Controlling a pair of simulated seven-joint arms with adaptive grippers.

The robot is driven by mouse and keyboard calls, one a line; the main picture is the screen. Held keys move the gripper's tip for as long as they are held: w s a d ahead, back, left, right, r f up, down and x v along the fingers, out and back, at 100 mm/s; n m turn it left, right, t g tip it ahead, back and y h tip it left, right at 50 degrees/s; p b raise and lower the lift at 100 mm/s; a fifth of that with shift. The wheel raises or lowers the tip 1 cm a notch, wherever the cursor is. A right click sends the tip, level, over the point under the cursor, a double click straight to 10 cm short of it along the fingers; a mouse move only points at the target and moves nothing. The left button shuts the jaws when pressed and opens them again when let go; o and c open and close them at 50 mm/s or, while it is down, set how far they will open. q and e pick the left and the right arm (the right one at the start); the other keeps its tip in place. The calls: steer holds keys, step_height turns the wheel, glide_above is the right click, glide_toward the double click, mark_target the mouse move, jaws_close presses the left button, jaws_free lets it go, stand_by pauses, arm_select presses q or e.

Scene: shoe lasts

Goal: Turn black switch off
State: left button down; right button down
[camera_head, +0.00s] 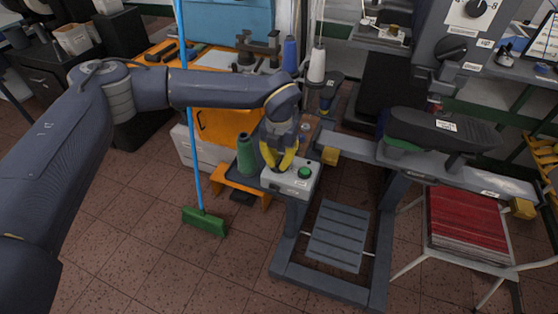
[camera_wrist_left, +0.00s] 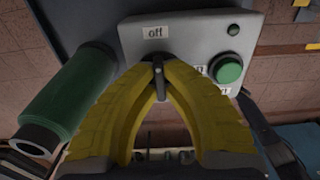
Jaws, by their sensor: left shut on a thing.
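The light grey control box (camera_head: 298,187) stands at the front left of the machine; its face also fills the upper part of the left wrist view (camera_wrist_left: 190,32). The black switch (camera_wrist_left: 159,82) is on this face, just below an "off" label (camera_wrist_left: 155,32). My left gripper (camera_head: 277,170) is at the box, and its yellow fingers close around the switch in the left wrist view (camera_wrist_left: 159,65). The fingers partly hide the switch and the label to its right, so its exact setting is unclear. My right gripper is not in view.
A green button (camera_head: 305,172) is on the box, right of my fingers. A green thread cone (camera_head: 246,155) stands close to its left. The machine's beam (camera_head: 365,152) and a black shoe form (camera_head: 440,130) are to the right. A blue-handled broom (camera_head: 204,220) stands left.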

mark_target(279, 160)
arm_select(q)
steer(key=c, duration=1.5)
jaws_free()
step_height(279, 160, up, 12)
